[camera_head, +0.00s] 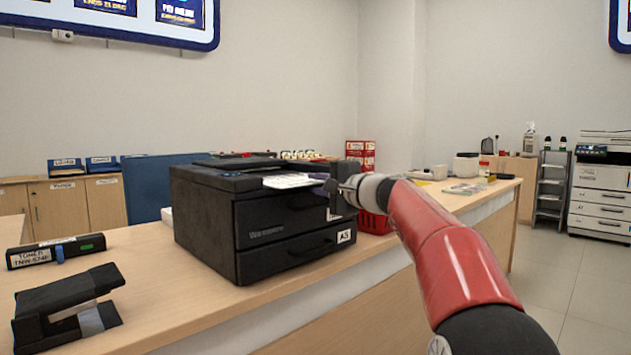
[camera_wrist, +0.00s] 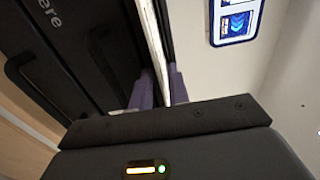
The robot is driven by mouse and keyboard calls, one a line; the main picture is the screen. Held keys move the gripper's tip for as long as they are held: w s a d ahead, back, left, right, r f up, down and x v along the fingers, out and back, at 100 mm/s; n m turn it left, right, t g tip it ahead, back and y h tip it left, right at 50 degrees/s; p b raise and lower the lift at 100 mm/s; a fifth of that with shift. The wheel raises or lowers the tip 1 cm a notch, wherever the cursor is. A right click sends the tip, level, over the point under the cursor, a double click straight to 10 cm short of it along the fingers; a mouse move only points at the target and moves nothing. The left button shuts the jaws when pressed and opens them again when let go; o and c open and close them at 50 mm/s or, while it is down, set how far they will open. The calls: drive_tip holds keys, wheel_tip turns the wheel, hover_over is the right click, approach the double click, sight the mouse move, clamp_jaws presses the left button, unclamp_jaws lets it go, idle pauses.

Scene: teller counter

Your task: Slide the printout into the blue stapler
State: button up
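The printout (camera_head: 290,181) is a white sheet on top of the black printer, in its output area. My gripper (camera_head: 328,188) is at the printer's right front upper edge, beside the sheet's right end. In the wrist view, a white sheet edge (camera_wrist: 158,45) runs between the two purple-grey fingers of my gripper (camera_wrist: 162,90). Whether the fingers press on it is not clear. A stapler (camera_head: 65,308) lies at the near left of the counter. It looks black with a grey part, not blue, and its jaw faces right.
The black printer (camera_head: 262,235) fills the middle of the wooden counter (camera_head: 165,285). A toner box (camera_head: 56,251) lies behind the stapler. A red basket (camera_head: 374,222) stands right of the printer. Bare counter lies between stapler and printer.

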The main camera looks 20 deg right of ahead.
clamp_jaws()
idle(0.3)
wheel_tip(320, 180, up, 3)
drive_tip(key=shift+f+p, duration=0.15)
drive_tip(key=shift+p, duration=0.9)
drive_tip(key=shift+f, duration=0.1)
